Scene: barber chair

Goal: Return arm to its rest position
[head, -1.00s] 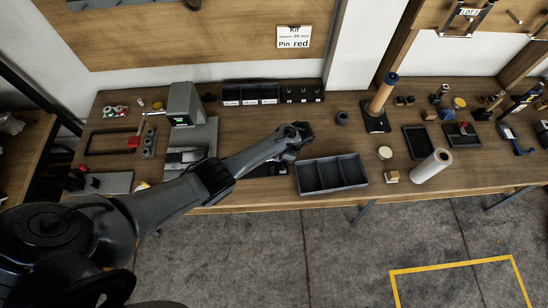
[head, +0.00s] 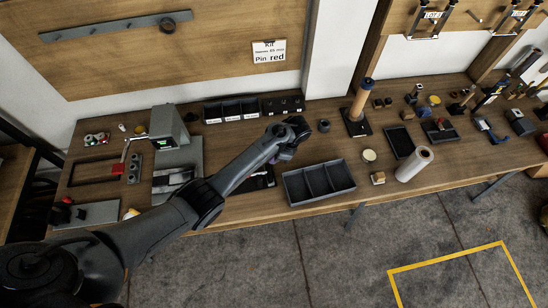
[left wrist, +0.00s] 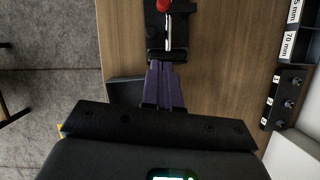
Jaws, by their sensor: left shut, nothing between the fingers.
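My left arm reaches in from the left over the workbench. Its gripper (head: 285,155) is above the bench, just behind and left of a grey divided tray (head: 318,182). In the left wrist view, the purple fingers (left wrist: 164,68) are shut together and empty. Their tips point at a black device with a red knob (left wrist: 165,28); whether they touch it is not clear. In the head view, a dark item (head: 264,180) under the arm is mostly hidden by it. My right gripper is not in view.
Labelled bins (head: 232,110) and a numbered black peg block (head: 284,105) stand at the bench's back. Left are a grey press (head: 166,128) and a fixture. Right are a wooden post (head: 361,100), a white roll (head: 414,163) and small trays. Floor in front is clear.

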